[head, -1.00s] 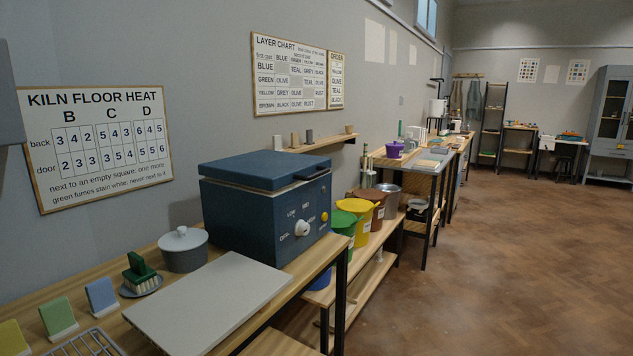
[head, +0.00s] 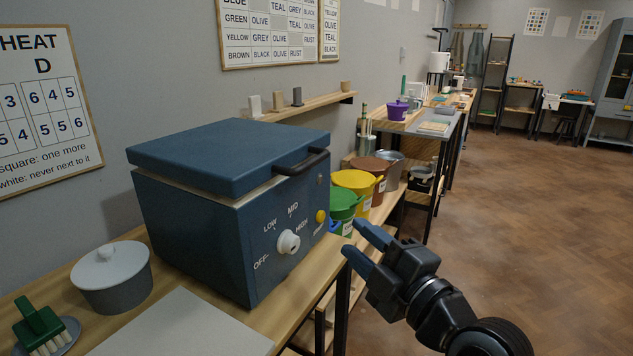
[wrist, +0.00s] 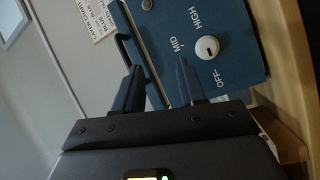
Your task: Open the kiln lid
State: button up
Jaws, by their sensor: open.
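The blue kiln (head: 215,225) stands on the wooden bench, its flat lid (head: 230,152) shut. A dark bar handle (head: 303,162) sticks out from the lid's front edge. The front panel has a white knob (head: 288,242) with OFF, LOW, MID and HIGH marks and a yellow button (head: 321,216). My gripper (head: 352,243) is open and empty, in front of the kiln to the right and lower than the handle. In the wrist view, my gripper (wrist: 160,85) has its fingers apart, with the kiln front (wrist: 210,50) beyond them and the handle (wrist: 125,48) past the left finger.
A grey lidded pot (head: 110,280), a green brush (head: 40,325) and a pale board (head: 185,325) lie on the bench left of and before the kiln. Lidded buckets, green (head: 343,205) and yellow (head: 357,185), stand beyond it. The floor at right is clear.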

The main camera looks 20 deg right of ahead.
aim_at(314, 165)
jog(key=w+a+r+n, duration=0.1)
jog(key=w+r, duration=0.2)
jog(key=w, duration=0.1)
jog(key=w+a+r+n+y+p, duration=0.1)
jog(key=w+r, duration=0.2)
jog(key=w, duration=0.1)
jog(key=w+a+r+n, duration=0.1)
jog(key=w+r, duration=0.2)
jog(key=w, duration=0.1)
jog(key=shift+w+n+t+y+p, duration=0.3)
jog(key=shift+n+t+y+p, duration=0.05)
jog(key=shift+n+t+y, duration=0.05)
jog(key=shift+c, duration=0.2)
jog(key=shift+f, duration=0.1)
grip_shut()
